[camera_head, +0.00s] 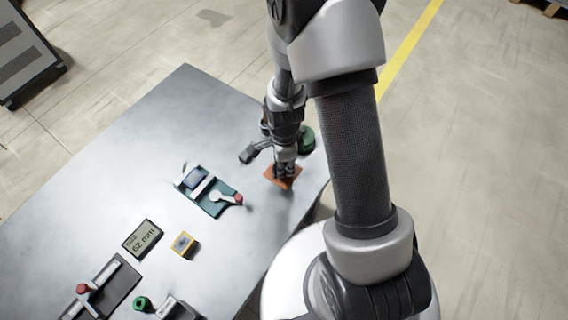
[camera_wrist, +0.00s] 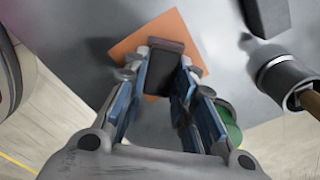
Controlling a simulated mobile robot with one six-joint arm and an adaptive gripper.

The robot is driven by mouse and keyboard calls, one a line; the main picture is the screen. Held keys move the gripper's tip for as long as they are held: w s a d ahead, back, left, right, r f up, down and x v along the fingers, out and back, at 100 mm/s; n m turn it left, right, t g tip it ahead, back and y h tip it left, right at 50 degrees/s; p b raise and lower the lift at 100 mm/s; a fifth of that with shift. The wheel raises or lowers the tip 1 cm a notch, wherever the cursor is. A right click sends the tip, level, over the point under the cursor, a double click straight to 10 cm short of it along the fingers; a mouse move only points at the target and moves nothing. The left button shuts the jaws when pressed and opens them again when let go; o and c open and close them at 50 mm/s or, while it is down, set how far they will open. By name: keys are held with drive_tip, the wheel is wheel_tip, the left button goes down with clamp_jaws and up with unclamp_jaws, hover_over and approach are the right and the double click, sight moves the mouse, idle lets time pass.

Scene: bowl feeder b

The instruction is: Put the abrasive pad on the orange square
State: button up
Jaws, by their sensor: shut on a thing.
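The orange square (camera_head: 294,180) lies flat near the table's right edge. It also shows in the wrist view (camera_wrist: 191,29), partly hidden by my fingers. My gripper (camera_head: 284,174) is over the square, pointing down. In the wrist view my gripper (camera_wrist: 160,70) is shut on a small dark block (camera_wrist: 157,84), which I take to be the abrasive pad. The pad is over the square in that view; I cannot tell whether it touches it. In the head view the pad is hidden by the fingers.
A green round thing (camera_head: 307,140) stands close behind my gripper. A teal fixture with a red-knobbed lever (camera_head: 214,195) is to the left. A display reading 62 mm (camera_head: 142,239) and a yellow box (camera_head: 185,244) lie nearer. The table's far left (camera_head: 165,110) is clear.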

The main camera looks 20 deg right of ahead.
drive_tip(key=shift+f, duration=0.25)
drive_tip(key=o, duration=1)
drive_tip(key=shift+o, duration=0.2)
drive_tip(key=shift+r, duration=0.2)
drive_tip(key=s+r+n+t+p, duration=0.3)
drive_tip(key=r+n, duration=0.6)
drive_tip(key=r, duration=1.9)
drive_tip(key=s+r+n+t, duration=0.1)
drive_tip(key=s+r+n, duration=0.7)
drive_tip(key=s+n, duration=0.2)
drive_tip(key=shift+s+a+n+t+p, duration=0.15)
drive_tip(key=shift+s+n+t+p, duration=0.2)
drive_tip(key=shift+s, duration=0.65)
